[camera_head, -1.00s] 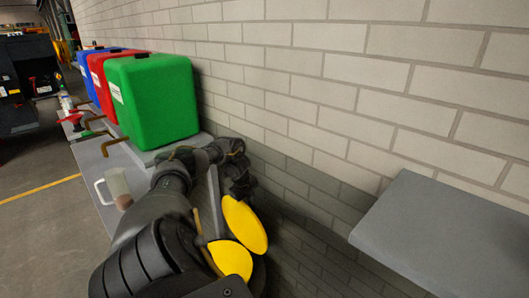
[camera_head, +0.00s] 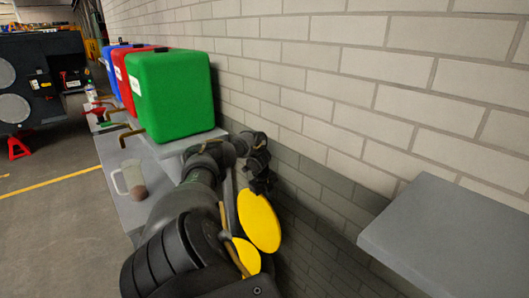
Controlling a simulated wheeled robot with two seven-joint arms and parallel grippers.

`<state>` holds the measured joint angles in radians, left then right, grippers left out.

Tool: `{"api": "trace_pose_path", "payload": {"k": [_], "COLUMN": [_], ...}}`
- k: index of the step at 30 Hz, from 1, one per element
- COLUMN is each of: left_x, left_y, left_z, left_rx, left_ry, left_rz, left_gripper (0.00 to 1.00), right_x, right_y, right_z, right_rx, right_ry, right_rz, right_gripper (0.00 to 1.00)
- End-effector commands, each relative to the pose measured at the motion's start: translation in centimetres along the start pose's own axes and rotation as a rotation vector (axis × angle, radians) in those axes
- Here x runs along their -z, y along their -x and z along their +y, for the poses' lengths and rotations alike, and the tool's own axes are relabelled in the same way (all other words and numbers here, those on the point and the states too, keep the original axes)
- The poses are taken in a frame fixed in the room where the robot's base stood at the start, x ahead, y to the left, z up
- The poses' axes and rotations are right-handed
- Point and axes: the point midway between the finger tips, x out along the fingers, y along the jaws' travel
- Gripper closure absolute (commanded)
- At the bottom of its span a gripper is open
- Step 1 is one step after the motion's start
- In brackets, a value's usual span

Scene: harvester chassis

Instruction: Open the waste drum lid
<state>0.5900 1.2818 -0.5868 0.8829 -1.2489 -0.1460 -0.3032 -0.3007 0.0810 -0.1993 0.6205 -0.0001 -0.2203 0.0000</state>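A yellow rounded panel (camera_head: 260,223) stands steeply tilted near the wall, right beside my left arm. A second yellow piece (camera_head: 246,256) shows lower down, partly covered by my arm; I take these as parts of the waste drum's lid or top. The drum's body is mostly hidden or in shadow. My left arm comes in from the bottom left. My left gripper (camera_head: 258,165) is just above the tilted yellow panel; whether it touches the panel or is open or shut is unclear. My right gripper is not in view.
A grey bench (camera_head: 117,179) along the wall bears a clear jug (camera_head: 130,182) and green (camera_head: 175,95), red (camera_head: 124,87) and blue (camera_head: 108,72) containers with taps. A grey shelf (camera_head: 450,235) juts out at right.

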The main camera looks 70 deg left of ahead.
Motion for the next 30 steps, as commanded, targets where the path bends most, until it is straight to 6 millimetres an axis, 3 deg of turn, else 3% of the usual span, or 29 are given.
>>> {"api": "trace_pose_path", "payload": {"k": [4,16,30], "left_x": [0.1,0.1,0.2], "left_y": [-0.5,0.3,9.7], "left_z": [-0.1,0.2,0.2], "left_rx": [0.006,0.004,0.015], "left_ry": [0.003,0.001,0.002], "left_rz": [0.000,0.002,-0.008], "left_gripper": [0.67,0.67,0.67], "right_x": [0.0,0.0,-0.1], "right_y": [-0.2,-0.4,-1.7], "right_z": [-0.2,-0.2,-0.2], "right_rx": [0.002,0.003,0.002], "right_ry": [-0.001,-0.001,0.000], "right_rz": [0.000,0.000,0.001], "right_gripper": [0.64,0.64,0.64]}}
